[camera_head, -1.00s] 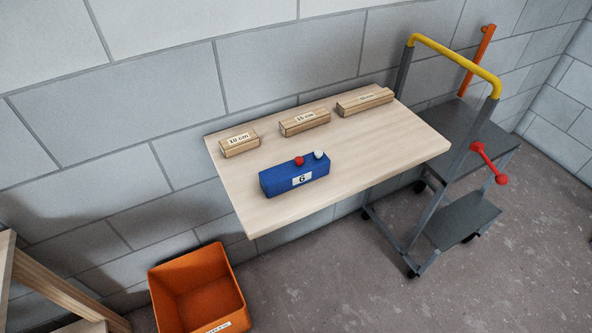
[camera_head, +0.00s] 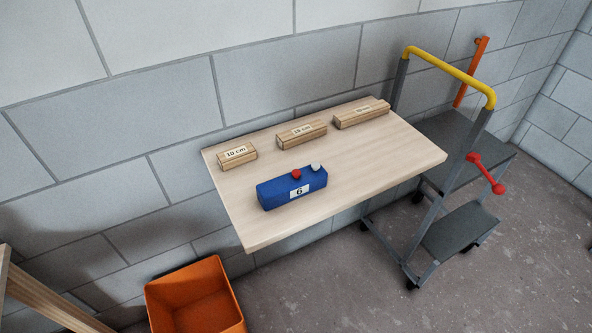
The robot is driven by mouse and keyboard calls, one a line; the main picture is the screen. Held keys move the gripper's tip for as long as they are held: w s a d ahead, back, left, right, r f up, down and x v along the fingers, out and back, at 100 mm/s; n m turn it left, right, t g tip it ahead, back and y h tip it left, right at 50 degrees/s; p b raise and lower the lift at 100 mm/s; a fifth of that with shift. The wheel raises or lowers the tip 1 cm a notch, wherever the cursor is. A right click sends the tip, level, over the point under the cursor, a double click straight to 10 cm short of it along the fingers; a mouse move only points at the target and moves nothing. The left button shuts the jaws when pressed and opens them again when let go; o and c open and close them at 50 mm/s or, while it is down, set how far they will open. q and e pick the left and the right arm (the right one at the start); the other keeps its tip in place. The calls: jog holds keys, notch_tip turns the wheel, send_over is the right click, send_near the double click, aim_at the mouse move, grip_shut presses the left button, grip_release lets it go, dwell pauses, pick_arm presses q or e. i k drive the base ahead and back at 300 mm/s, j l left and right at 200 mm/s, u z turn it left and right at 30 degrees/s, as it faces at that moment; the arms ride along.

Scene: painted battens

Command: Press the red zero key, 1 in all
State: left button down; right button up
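A blue box (camera_head: 277,194) stands near the front middle of the wooden tabletop. A small red key (camera_head: 296,174) sits on its top, and a white key (camera_head: 316,167) sits just to the right of it. A white label (camera_head: 299,191) on the front of the box reads what looks like 6. Neither gripper is in view, and nothing touches the box or its keys.
Wooden battens (camera_head: 237,156) with length labels lie along the back of the tabletop (camera_head: 370,165). An orange bin (camera_head: 195,298) stands on the floor at lower left. A trolley with a yellow handle (camera_head: 448,68) stands at right. The tabletop around the box is clear.

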aim_at(296, 173)
jog(key=i+l+u, duration=0.2)
jog(key=l+u, duration=0.15)
jog(key=l, duration=0.35)
jog(key=i+l+u, duration=0.1)
jog(key=l+u, duration=0.25)
jog(key=l, duration=0.35)
jog(key=l+u, duration=0.35)
jog(key=l, duration=0.35)
